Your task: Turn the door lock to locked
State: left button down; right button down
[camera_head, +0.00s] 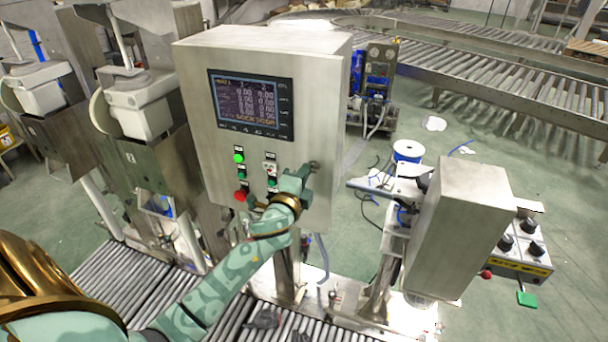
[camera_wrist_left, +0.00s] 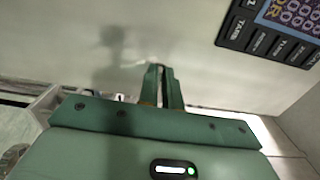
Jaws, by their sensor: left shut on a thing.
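The steel control cabinet (camera_head: 215,130) stands upright in the middle of the head view, with its screen and buttons facing me. The door lock (camera_head: 315,166) is a small dark knob at the right side of its front, partly hidden by my gripper. My left gripper (camera_head: 304,174) reaches up to it and is shut on it. In the left wrist view the green fingers of my left gripper (camera_wrist_left: 163,75) are close together against the cabinet's face (camera_wrist_left: 60,40), and the lock between them is hidden. I cannot tell which way the lock is turned. My right gripper is out of view.
A green-lit button (camera_head: 239,158), a red button (camera_head: 240,195) and a selector (camera_head: 270,168) sit left of the lock. A roller conveyor (camera_head: 110,277) runs below the cabinet. A steel box (camera_head: 460,230) stands to the right.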

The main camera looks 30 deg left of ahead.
pick_arm(q)
jog(key=shift+n, duration=0.3)
jog(key=c, duration=1.6)
grip_release()
jog(key=shift+a, duration=0.1)
jog(key=b+v, duration=0.2)
jog(key=v, duration=1.4)
jog(key=shift+s, duration=0.1)
